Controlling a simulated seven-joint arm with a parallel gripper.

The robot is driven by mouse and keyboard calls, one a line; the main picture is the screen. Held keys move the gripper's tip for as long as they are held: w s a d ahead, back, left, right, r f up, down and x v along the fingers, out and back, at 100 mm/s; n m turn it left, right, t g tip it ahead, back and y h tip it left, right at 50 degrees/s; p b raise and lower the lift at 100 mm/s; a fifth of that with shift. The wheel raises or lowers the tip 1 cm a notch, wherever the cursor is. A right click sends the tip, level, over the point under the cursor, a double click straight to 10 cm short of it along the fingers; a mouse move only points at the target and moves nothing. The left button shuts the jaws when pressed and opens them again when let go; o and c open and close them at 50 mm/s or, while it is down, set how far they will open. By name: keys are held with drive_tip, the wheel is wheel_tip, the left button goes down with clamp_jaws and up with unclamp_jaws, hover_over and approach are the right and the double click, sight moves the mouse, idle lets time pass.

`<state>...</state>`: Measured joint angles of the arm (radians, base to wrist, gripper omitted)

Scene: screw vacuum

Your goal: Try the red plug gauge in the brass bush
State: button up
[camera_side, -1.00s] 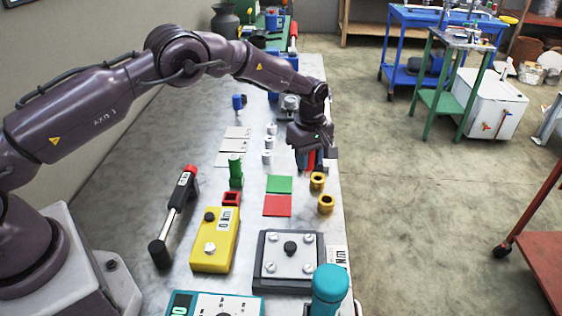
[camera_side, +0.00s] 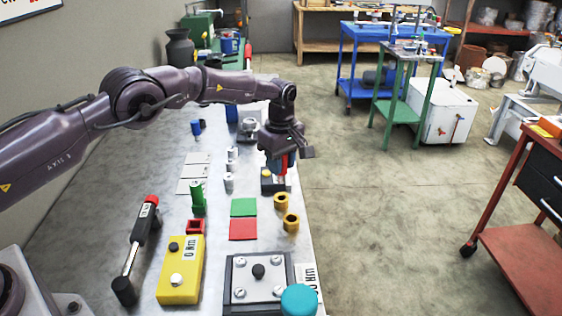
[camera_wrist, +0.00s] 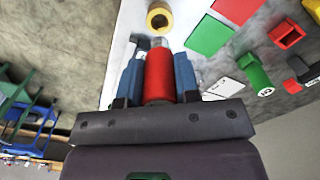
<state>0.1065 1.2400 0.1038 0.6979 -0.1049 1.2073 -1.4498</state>
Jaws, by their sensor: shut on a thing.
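My gripper (camera_side: 281,170) is shut on the red plug gauge (camera_wrist: 159,76), raised above the bench's right side. In the wrist view the gauge's red body sits between the blue fingers, with its silver end pointing away from my gripper. Two brass bushes stand on the bench in front of my gripper in the side view, a farther one (camera_side: 282,201) and a nearer one (camera_side: 291,223). One brass bush (camera_wrist: 159,17) shows beyond the gauge's tip in the wrist view. The gauge is apart from both bushes.
A green square (camera_side: 243,207) and a red square (camera_side: 243,229) lie left of the bushes. A green gauge (camera_side: 198,198) and a red square holder (camera_side: 195,227) stand farther left. A small dark box (camera_side: 272,184) with a yellow top is below my gripper. The bench's right edge is close to the bushes.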

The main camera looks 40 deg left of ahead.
sight(281, 181)
drive_tip(key=shift+f, duration=0.15)
drive_tip(key=shift+f, duration=2.1)
drive_tip(key=shift+f, duration=0.3)
drive_tip(key=shift+r, duration=0.2)
drive_tip(key=shift+r, duration=2.85)
drive_tip(key=shift+f, duration=0.2)
drive_tip(key=shift+f, duration=2.45)
drive_tip(key=shift+f, duration=0.4)
